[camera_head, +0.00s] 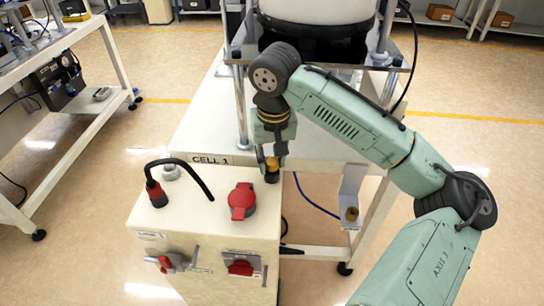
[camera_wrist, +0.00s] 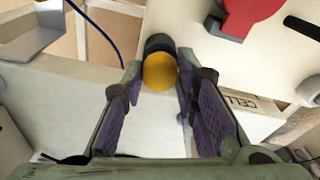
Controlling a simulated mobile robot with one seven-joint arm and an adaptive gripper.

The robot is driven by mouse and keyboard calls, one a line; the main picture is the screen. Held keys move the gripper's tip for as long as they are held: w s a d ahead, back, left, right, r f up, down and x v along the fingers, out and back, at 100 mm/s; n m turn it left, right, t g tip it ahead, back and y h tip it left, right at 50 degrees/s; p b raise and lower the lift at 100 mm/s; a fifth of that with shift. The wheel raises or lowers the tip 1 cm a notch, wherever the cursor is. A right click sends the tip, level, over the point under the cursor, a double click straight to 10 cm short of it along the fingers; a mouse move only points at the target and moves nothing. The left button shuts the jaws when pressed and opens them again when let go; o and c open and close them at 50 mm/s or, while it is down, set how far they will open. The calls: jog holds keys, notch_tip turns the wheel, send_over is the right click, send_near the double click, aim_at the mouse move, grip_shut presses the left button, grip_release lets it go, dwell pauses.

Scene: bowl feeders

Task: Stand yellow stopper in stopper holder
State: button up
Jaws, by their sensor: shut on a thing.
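The yellow stopper (camera_head: 272,163) is between my gripper's (camera_head: 270,159) fingertips, over the back right corner of the white cabinet top. In the wrist view the round yellow stopper (camera_wrist: 160,72) sits between the fingertips of my gripper (camera_wrist: 159,69), which is shut on it. A short dark round piece (camera_head: 272,177) lies directly below the stopper and looks like the stopper holder; it also shows just beyond the stopper in the wrist view (camera_wrist: 159,42). I cannot tell whether the stopper is seated in it. The stopper's lower part is hidden.
The cabinet top (camera_head: 215,208) also carries a red capped socket (camera_head: 242,200) and a red plug with a black cable (camera_head: 156,193). The CELL 1 table (camera_head: 205,135) stands behind. A metal bracket (camera_head: 350,185) with a brownish-yellow piece (camera_head: 351,214) hangs at the right.

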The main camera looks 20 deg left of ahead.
jog(key=shift+f, duration=0.45)
jog(key=o, duration=1)
jog(key=shift+o, duration=0.4)
jog(key=shift+o, duration=0.7)
jog(key=shift+r, duration=0.1)
jog(key=r+p, duration=0.4)
jog(key=r, duration=0.1)
jog(key=shift+s+d+p, duration=0.1)
jog(key=shift+s+p, duration=0.1)
jog(key=shift+p, duration=0.2)
jog(key=shift+s+d+r, duration=0.1)
jog(key=shift+r, duration=0.9)
